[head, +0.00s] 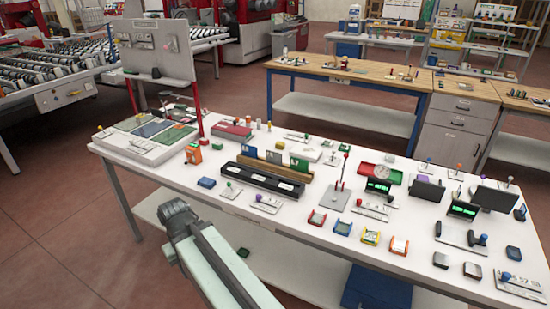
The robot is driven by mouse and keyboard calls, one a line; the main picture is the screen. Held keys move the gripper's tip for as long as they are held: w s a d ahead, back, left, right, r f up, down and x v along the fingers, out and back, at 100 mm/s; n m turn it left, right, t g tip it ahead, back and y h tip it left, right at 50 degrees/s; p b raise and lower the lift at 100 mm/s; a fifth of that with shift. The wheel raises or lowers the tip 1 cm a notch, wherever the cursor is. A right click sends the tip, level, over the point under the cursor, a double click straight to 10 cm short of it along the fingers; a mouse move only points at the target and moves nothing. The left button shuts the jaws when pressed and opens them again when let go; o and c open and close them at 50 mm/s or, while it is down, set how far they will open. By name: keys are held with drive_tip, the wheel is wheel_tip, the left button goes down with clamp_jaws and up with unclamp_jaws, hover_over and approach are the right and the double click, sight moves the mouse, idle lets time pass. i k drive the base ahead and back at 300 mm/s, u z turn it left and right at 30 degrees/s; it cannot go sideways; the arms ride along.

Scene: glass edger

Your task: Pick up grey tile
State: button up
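Small square tiles lie along the white table (165,172). A silvery grey tile (472,270) lies near the front edge at the right. A darker grey tile (440,261) lies just left of it, and a dark blue-grey tile (513,253) lies to its right. I cannot tell for sure which of them is the grey tile. My arm rises from the bottom edge in front of the table and ends in a dark joint. It is well left of these tiles and touches none of them. No gripper fingers show.
A black slotted rack (270,181), a thin upright stand (341,181) and dark display screens (493,199) rise from the table. Coloured trays (370,236) line its front middle. A signboard (158,47) stands at the left. A wooden bench (350,73) is behind. The left floor is clear.

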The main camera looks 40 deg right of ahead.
sight(274, 158)
drive_tip(key=i, duration=1.5)
drive_tip(key=u, duration=0.1)
